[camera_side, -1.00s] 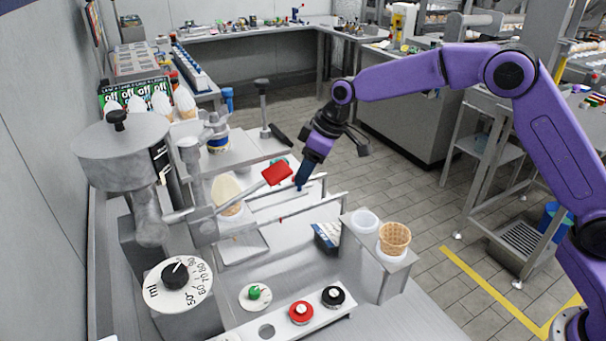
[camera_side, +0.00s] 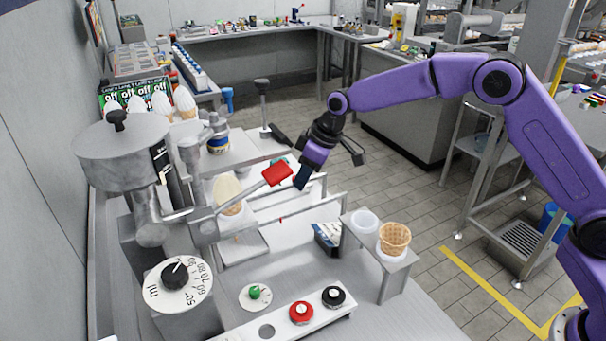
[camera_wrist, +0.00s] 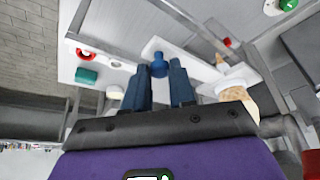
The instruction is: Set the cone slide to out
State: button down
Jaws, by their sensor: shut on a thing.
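My gripper (camera_side: 302,180) reaches down beside the red paddle handle (camera_side: 278,174), above the railed slide area (camera_side: 290,212). In the wrist view, my gripper's two dark blue fingers (camera_wrist: 158,80) have a blue knob (camera_wrist: 158,66) between their tips, and they are shut on it. The knob stands on a pale plate (camera_wrist: 190,68), which looks like the cone slide; I cannot read any in or out mark. The knob is hidden behind my fingers in the side view. A waffle cone (camera_side: 395,237) stands in a holder at the right front.
A grey dispenser (camera_side: 122,155) with a lever stands at the left. A dial (camera_side: 178,285), a green knob (camera_side: 255,292), a red knob (camera_side: 301,312) and a black knob (camera_side: 333,296) line the front. Floor space (camera_side: 420,200) is clear right of the bench.

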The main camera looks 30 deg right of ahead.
jog(key=d, duration=2)
jog(key=shift+d, duration=0.15)
jog(key=c, duration=0.9)
grip_release()
jog(key=shift+d, duration=0.15)
jog(key=shift+c, duration=0.2)
jog(key=shift+r, duration=0.1)
jog(key=v, duration=1.7)
jog(key=shift+s+r, duration=0.1)
